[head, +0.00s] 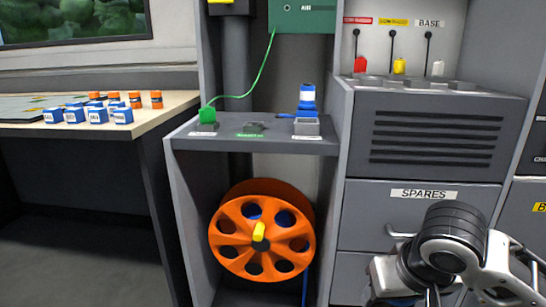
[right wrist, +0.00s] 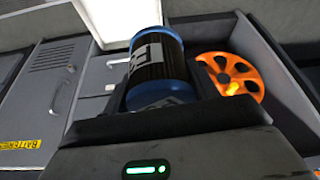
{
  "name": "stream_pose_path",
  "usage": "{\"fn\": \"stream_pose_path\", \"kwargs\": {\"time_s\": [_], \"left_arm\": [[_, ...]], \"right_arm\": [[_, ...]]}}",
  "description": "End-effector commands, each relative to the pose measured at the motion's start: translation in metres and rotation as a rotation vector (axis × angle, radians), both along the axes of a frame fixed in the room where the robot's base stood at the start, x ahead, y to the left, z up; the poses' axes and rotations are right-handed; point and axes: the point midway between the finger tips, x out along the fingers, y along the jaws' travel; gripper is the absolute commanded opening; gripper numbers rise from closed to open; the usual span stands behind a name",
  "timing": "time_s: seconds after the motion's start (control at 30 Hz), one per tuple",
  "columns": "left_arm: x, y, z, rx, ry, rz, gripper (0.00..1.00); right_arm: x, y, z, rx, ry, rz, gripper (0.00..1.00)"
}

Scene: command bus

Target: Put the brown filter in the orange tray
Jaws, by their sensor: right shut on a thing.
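A dark, ribbed cylinder with blue end rims and a white label (right wrist: 158,72), which looks like the filter, sits in my right gripper (right wrist: 160,88) in the right wrist view. The fingers are shut on its sides; its colour reads near black, and I cannot tell if it is brown. In the head view my right arm is at the lower right, in front of the spares drawers, with its fingers below the frame. I see no orange tray in either view. My left gripper is not in view.
An orange reel (head: 230,248) stands in the open bay under a grey shelf (head: 255,144). The shelf bears a green plug (head: 207,115) and a blue item (head: 307,97). A table (head: 150,113) at left holds several blue-and-white boxes and orange cylinders. Grey drawers (head: 385,200) stand at right.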

Motion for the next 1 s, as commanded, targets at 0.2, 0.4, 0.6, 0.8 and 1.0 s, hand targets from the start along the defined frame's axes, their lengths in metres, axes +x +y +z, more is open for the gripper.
{"fn": "stream_pose_path", "kwargs": {"time_s": [0.2,0.4,0.6,0.8,1.0], "left_arm": [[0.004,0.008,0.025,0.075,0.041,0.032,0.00],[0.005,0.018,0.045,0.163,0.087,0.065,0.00],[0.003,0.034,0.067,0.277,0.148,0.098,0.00],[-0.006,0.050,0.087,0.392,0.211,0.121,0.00],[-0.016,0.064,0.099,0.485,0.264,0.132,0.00]], "right_arm": [[-0.002,0.000,0.050,0.002,0.001,-0.006,0.35],[-0.006,0.001,0.099,0.002,0.001,-0.003,0.35],[-0.012,0.001,0.159,0.003,0.001,-0.003,0.35],[-0.018,0.001,0.217,0.004,0.002,-0.006,0.35],[-0.023,0.000,0.260,0.003,0.001,-0.007,0.35]]}}
